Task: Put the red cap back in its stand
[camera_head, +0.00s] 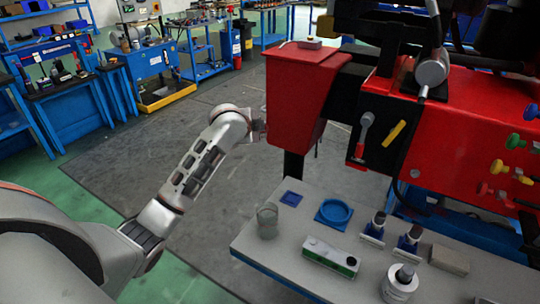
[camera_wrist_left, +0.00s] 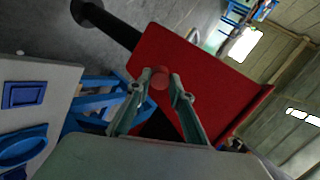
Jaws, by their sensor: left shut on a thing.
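My left gripper (camera_head: 260,125) is at the left side of the red crane housing (camera_head: 295,105), above the floor beyond the table's left edge. In the left wrist view, my left gripper (camera_wrist_left: 160,85) is shut on the red cap (camera_wrist_left: 160,78), a small round red piece between its fingertips. The red housing (camera_wrist_left: 195,85) fills the background behind it, and I cannot tell whether they touch. A blue square holder (camera_head: 291,198) and a round blue holder (camera_head: 334,212) lie on the table; I cannot tell which is the cap's stand. My right gripper is out of view.
The grey table (camera_head: 262,247) also holds a clear glass (camera_head: 267,220), a green-and-white box (camera_head: 331,257), a white jar (camera_head: 400,284) and two small dark-topped bottles on stands (camera_head: 375,226). The crane body (camera_head: 470,130) with levers and knobs overhangs the table's back. Open floor lies to the left.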

